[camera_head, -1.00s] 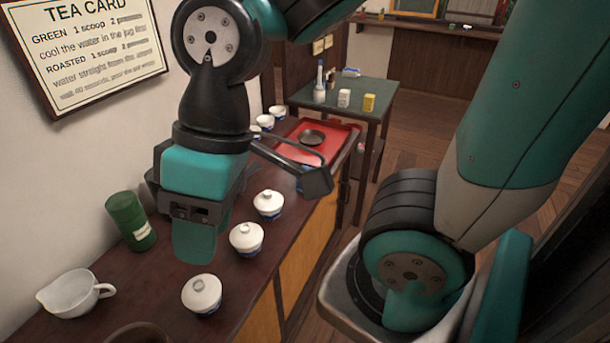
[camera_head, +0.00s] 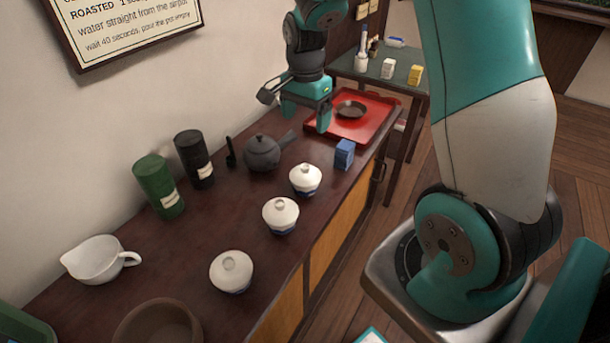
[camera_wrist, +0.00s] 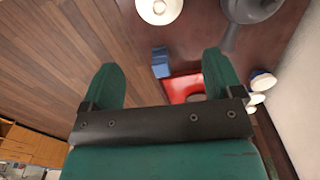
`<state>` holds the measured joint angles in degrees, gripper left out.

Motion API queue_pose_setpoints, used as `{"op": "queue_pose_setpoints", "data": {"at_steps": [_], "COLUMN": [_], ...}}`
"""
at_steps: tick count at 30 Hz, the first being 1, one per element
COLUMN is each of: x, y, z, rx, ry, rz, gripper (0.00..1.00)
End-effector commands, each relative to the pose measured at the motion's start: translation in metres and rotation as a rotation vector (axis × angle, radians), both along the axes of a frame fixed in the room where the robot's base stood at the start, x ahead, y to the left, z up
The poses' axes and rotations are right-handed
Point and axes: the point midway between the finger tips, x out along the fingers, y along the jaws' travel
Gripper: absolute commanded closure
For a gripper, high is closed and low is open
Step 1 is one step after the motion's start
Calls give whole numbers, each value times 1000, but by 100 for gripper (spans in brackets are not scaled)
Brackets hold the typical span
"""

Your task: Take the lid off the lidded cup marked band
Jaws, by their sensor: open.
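Three white lidded cups with blue on their lower sides stand in a row on the dark counter. They are the far cup (camera_head: 305,180), the middle cup (camera_head: 281,216) and the near cup (camera_head: 231,271). All three have lids on; I cannot tell which is marked band. One lidded cup (camera_wrist: 159,9) shows at the top edge of the wrist view. My gripper (camera_head: 305,115) is open and empty, above the counter's far part, beyond the cups and apart from them. Its two teal fingers also show in the wrist view (camera_wrist: 160,72).
A dark teapot (camera_head: 262,153), a black canister (camera_head: 194,160) and a green canister (camera_head: 160,187) stand along the wall side. A blue box (camera_head: 344,154) stands near the far cup. A red tray (camera_head: 375,125) holds a dark dish. A white pitcher (camera_head: 95,260) and brown bowl (camera_head: 158,325) are nearer.

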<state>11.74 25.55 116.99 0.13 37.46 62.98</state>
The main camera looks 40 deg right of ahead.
Motion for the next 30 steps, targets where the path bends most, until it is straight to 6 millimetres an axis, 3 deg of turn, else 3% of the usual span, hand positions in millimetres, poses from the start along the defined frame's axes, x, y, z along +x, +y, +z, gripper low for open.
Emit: {"op": "queue_pose_setpoints", "data": {"at_steps": [10,20,27,30], "x": [-2,-1,-2,-1], "y": [2,2,2,2], "z": [-78,-107,-143,-149], "rx": [3,2,3,2], "ry": [5,3,2,1], "rz": [8,9,10,10], "gripper": [14,14,14,14]}}
